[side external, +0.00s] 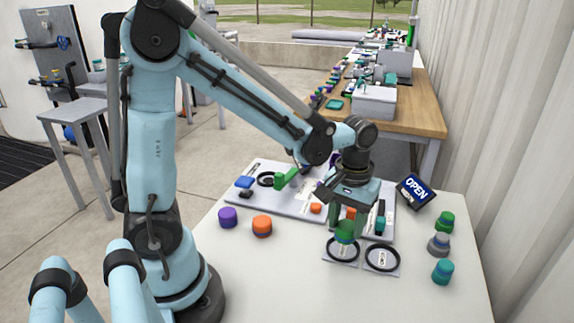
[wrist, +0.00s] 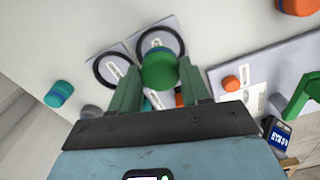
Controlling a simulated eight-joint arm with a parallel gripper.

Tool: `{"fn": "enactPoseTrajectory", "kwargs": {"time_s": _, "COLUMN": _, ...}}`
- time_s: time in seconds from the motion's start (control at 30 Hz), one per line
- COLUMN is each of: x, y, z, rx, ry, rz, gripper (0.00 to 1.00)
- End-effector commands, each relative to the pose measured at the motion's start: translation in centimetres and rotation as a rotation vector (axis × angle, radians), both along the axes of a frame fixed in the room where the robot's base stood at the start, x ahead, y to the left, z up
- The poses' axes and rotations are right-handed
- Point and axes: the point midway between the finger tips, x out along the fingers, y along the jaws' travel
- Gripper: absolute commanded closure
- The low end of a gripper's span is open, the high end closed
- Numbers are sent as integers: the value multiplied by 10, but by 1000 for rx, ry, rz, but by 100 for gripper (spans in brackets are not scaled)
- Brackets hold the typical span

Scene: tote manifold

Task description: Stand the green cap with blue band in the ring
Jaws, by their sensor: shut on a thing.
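My gripper (side external: 347,222) is shut on a green cap (side external: 345,231) and holds it upright over the table. The cap also shows in the wrist view (wrist: 159,70), between the two green fingers (wrist: 158,88). Two black rings lie on pale plates. The left ring (side external: 331,257) is under or just behind the cap in the side view; the right ring (side external: 382,270) is empty. I cannot tell whether the cap touches the ring's plate.
A purple cap (side external: 228,217) and an orange cap (side external: 262,227) stand left. Green (side external: 445,223), grey (side external: 438,245) and teal (side external: 442,272) caps stand right. The front table is clear.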

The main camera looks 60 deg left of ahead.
Motion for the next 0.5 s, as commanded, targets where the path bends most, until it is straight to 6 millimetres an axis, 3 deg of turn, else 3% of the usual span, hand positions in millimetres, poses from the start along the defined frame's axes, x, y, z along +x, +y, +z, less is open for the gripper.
{"fn": "enactPoseTrajectory", "kwargs": {"time_s": 0.5, "x": 0, "y": 0, "z": -31, "rx": 0, "ry": 0, "rz": 0, "gripper": 84}}
